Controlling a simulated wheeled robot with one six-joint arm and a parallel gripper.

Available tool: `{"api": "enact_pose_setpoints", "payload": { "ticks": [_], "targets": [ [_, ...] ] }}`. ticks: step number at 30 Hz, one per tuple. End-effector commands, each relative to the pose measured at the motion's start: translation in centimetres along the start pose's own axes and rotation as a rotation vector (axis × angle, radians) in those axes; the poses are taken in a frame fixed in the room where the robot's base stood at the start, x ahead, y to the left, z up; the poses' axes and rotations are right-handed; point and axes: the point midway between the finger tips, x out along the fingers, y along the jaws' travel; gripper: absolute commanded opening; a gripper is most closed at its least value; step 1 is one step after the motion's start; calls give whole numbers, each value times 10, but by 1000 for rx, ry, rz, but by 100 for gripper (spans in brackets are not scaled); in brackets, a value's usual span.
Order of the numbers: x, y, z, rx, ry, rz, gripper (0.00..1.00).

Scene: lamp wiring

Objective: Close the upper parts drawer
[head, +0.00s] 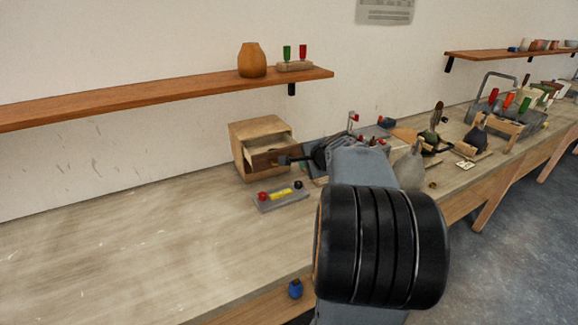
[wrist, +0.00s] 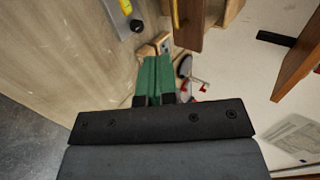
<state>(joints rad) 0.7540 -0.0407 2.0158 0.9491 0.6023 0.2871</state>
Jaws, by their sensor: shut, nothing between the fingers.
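The small wooden parts cabinet (head: 241,150) stands on the bench against the wall. Its upper drawer (head: 262,160) is pulled out, with its pale inside showing from above. The front of my gripper (head: 284,160) is close to the drawer's front at its right side; I cannot tell whether they touch. In the wrist view my gripper (wrist: 156,62) has its green fingers shut together with nothing between them. The brown drawer front (wrist: 188,28) with a yellow handle is beyond the fingertips, to their upper right. My arm hides part of the bench right of the cabinet.
Parts and tools crowd the bench to the right. A wooden shelf (head: 170,92) hangs above. The bench at left is clear.

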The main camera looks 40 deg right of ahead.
Motion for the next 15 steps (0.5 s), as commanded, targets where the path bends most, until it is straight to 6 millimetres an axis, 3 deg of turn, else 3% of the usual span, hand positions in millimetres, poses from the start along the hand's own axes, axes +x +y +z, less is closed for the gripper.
{"api": "enact_pose_setpoints", "payload": {
  "ticks": [15],
  "targets": [
    [91, -4, 2, -4, -4, 3, 0]
  ]
}}
